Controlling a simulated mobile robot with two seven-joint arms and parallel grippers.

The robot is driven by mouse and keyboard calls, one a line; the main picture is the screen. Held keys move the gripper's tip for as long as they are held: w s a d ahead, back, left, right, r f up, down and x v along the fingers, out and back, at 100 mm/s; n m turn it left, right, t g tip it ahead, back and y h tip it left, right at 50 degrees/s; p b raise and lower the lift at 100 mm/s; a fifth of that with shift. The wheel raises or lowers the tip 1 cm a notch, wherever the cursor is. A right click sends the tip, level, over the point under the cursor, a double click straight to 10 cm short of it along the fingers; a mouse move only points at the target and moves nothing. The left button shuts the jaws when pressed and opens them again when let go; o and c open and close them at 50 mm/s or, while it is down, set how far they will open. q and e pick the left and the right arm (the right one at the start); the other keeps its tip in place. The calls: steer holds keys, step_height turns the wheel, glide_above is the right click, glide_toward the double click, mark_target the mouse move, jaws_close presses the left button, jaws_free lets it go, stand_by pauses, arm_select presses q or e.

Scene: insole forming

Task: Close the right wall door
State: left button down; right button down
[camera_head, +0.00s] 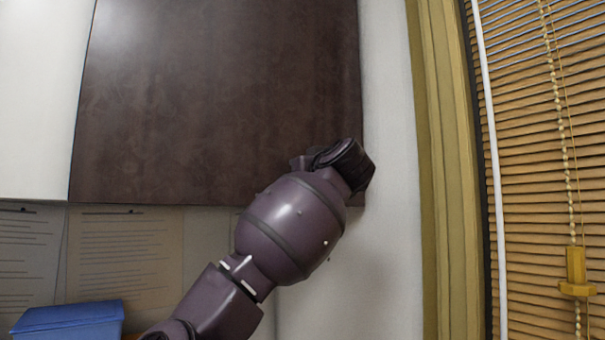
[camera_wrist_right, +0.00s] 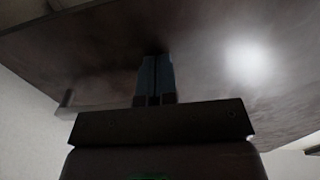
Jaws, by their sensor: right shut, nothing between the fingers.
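The right wall door (camera_head: 220,100) is a dark brown panel, seen broadside high on the wall. Its lower edge runs above the pinned papers, and its right edge is beside a strip of pale wall. My right arm reaches up to the door's lower right corner and covers it; the gripper itself is hidden there behind my wrist. In the right wrist view the right gripper (camera_wrist_right: 155,75) is shut and empty, its fingertips against or very near the brown door surface (camera_wrist_right: 215,65). I cannot tell whether they touch, or whether the door is fully closed. My left gripper is not in view.
Pinned papers (camera_head: 125,255) hang below the door, with a blue box (camera_head: 68,320) at the lower left. A white cabinet panel (camera_head: 35,100) adjoins on the left. At the right are a yellow window frame (camera_head: 450,180) and wooden blinds (camera_head: 540,200) with a hanging cord.

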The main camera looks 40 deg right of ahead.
steer(key=shift+w, duration=0.1)
stand_by(0.3)
steer(key=w+d+n+y+b, duration=0.1)
steer(key=w+d+n+y, duration=0.1)
steer(key=w, duration=0.4)
steer(key=shift+w+r+t+y, duration=0.3)
steer(key=shift+w+y, duration=0.1)
steer(key=shift+y, duration=0.3)
steer(key=shift+a+r, duration=0.1)
steer(key=shift+a, duration=0.05)
